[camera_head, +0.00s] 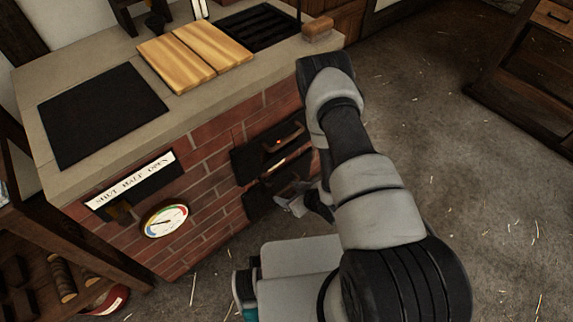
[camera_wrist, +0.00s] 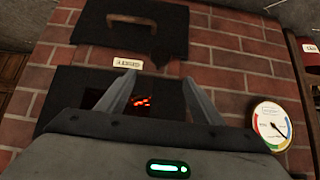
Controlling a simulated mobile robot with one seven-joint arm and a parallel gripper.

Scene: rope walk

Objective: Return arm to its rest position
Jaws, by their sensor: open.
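My arm reaches down in the head view, and my gripper (camera_head: 297,203) is low at the front of the brick stove (camera_head: 205,145), partly hidden by my arm. In the wrist view my gripper (camera_wrist: 160,82) is open, its two fingers apart with nothing between them. Beyond the fingers is a dark opening with glowing orange embers (camera_wrist: 142,101). A black door with a handle (camera_wrist: 132,27) is above it, and a small label (camera_wrist: 128,63) sits between. I cannot tell whether the fingers touch the stove.
A round gauge (camera_head: 164,221) and a SHUT / HALF / OPEN sign (camera_head: 131,181) are on the stove front. Wooden boards (camera_head: 194,54) and a black plate (camera_head: 102,114) lie on top. A wooden shelf (camera_head: 78,235) stands left, a cabinet (camera_head: 520,110) right. Straw-strewn floor (camera_head: 460,130) is open between.

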